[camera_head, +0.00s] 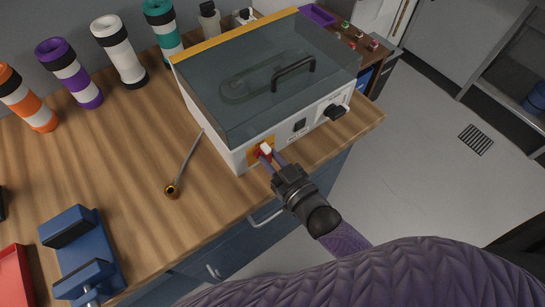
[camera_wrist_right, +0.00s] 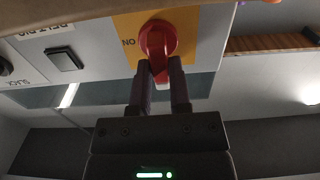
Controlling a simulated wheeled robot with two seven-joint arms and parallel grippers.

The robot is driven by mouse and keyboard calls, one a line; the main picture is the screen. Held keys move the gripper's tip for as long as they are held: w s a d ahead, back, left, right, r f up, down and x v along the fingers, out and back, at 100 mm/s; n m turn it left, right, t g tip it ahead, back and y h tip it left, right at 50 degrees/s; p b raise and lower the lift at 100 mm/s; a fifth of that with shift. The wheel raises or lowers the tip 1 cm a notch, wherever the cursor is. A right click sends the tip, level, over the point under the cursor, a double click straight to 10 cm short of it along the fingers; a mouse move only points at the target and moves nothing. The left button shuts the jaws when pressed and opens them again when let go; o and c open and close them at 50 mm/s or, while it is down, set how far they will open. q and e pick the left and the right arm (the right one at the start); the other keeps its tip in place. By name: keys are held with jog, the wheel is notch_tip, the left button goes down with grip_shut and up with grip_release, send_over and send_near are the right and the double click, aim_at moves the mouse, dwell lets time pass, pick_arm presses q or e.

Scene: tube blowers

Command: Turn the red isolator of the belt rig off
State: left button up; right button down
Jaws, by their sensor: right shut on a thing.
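The belt rig (camera_head: 283,138) is a white box with a clear tinted lid on the bench. Its red isolator (camera_head: 261,153) sits on a yellow plate at the left end of the front panel. In the right wrist view the red isolator (camera_wrist_right: 158,42) is a round knob with a grip bar, beside an "ON" label that appears upside down. My right gripper (camera_head: 270,160) is shut on the isolator's bar, which runs roughly up and down in the right wrist view (camera_wrist_right: 160,75). The fingers hide part of the bar. My left gripper is not in view.
A dark rocker switch (camera_head: 299,125) and a black knob (camera_head: 335,111) sit further right on the panel. A thin rod with a brass end (camera_head: 172,189) lies left of the rig. A blue vise-like fixture (camera_head: 82,250) stands front left. Several striped tubes stand behind.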

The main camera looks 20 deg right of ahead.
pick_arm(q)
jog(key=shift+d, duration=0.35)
pick_arm(e)
jog(key=c, duration=0.6)
grip_release()
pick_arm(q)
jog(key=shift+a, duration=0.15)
pick_arm(e)
jog(key=shift+o, duration=0.2)
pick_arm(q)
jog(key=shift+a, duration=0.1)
pick_arm(e)
jog(key=shift+s+d, duration=0.15)
jog(key=shift+s, duration=0.15)
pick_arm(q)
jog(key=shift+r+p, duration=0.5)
pick_arm(e)
jog(key=v, duration=0.9)
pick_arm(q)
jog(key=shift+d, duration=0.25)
pick_arm(e)
jog(key=shift+s, duration=0.1)
